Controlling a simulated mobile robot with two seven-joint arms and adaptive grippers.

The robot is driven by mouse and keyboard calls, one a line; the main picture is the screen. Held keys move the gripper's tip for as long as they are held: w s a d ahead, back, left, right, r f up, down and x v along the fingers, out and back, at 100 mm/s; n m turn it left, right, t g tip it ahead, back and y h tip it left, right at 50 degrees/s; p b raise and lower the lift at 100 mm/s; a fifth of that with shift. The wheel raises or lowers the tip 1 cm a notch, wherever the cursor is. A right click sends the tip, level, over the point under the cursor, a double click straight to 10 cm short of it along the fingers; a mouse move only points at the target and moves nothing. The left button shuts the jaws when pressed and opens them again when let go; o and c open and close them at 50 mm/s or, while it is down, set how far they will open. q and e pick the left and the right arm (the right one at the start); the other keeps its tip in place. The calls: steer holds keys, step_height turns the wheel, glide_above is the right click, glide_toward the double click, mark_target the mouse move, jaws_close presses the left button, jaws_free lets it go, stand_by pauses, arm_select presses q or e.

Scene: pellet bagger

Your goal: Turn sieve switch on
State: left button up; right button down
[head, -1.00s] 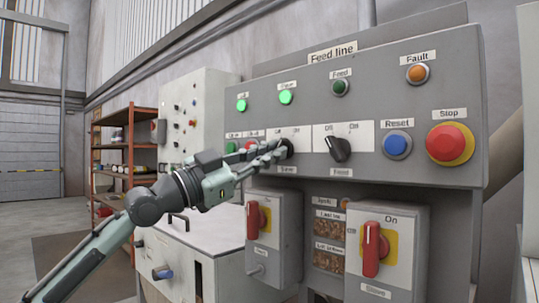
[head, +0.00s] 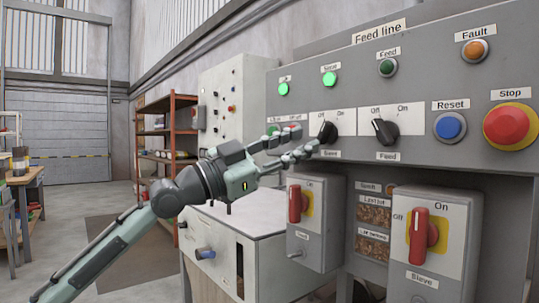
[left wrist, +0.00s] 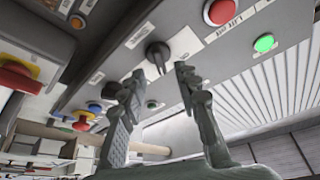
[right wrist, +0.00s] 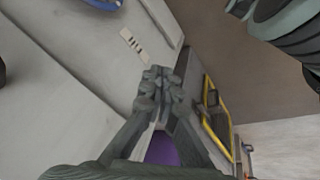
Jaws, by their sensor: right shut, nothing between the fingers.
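The black Sieve knob (head: 327,131) sits on the grey Feed line panel between Off and On marks; I cannot tell its exact angle. The green lamp (head: 329,78) above it is lit. My left gripper (head: 299,143) is open and empty, its fingertips just left of and in front of the knob, apart from it in the head view. In the left wrist view the knob (left wrist: 158,56) shows beyond the spread fingers (left wrist: 155,82). A lower box also labelled Sieve has a red handle (head: 418,236), roughly upright. My right gripper (right wrist: 160,88) is shut and empty.
Right of the knob are the Feed knob (head: 385,131), pointing up-left, the blue Reset button (head: 449,127) and the red Stop button (head: 510,124). Another box with a red handle (head: 296,204) stands below my left gripper. The floor at left is open.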

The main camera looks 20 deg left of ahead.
arm_select(q)
steer(key=v, duration=0.8)
